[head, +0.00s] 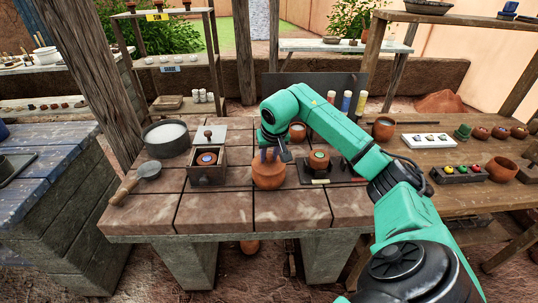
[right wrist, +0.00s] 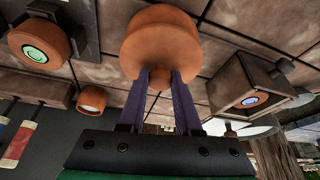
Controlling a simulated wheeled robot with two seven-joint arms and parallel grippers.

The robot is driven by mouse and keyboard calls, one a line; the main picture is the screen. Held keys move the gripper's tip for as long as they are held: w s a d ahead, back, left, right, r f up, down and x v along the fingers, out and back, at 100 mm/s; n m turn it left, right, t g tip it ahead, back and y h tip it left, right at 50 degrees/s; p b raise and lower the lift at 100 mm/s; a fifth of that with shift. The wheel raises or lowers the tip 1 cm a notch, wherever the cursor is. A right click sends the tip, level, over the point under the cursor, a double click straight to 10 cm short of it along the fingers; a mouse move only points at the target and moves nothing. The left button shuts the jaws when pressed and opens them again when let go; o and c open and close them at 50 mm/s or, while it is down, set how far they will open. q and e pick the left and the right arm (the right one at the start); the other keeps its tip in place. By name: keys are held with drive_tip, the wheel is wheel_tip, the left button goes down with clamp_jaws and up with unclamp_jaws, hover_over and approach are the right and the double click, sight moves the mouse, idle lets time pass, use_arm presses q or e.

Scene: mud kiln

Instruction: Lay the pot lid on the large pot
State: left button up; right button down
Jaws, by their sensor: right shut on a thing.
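The large pot (head: 269,178) is a round terracotta vessel standing on the tiled bench in the middle of the head view. The terracotta pot lid (right wrist: 160,68) is at its top, with its knob between my fingers. In the right wrist view the pot (right wrist: 165,18) shows beyond the lid in the same orange-brown. I see no clear gap between lid and pot, but cannot tell if the lid bears on the rim. My right gripper (head: 268,153) points down over the pot, shut on the lid's knob; it also shows in the right wrist view (right wrist: 161,75). My left gripper is not in view.
A small glazed pot (head: 319,160) on a dark plate is close on the right. The bench's front strip is clear.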

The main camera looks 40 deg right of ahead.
drive_tip(key=shift+f, duration=0.2)
drive_tip(key=c, duration=0.5)
unclamp_jaws()
drive_tip(key=p+v, duration=0.2)
drive_tip(key=v, duration=0.4)
drive_tip(key=w+p+v, duration=0.1)
drive_tip(key=p+v, duration=0.1)
drive_tip(key=v, duration=0.4)
drive_tip(key=d+p+v, duration=0.1)
drive_tip(key=p+v, duration=0.1)
drive_tip(key=v, duration=0.5)
drive_tip(key=shift+w+a+r, duration=0.1)
drive_tip(key=shift+w+r, duration=0.25)
drive_tip(key=shift+r, duration=0.15)
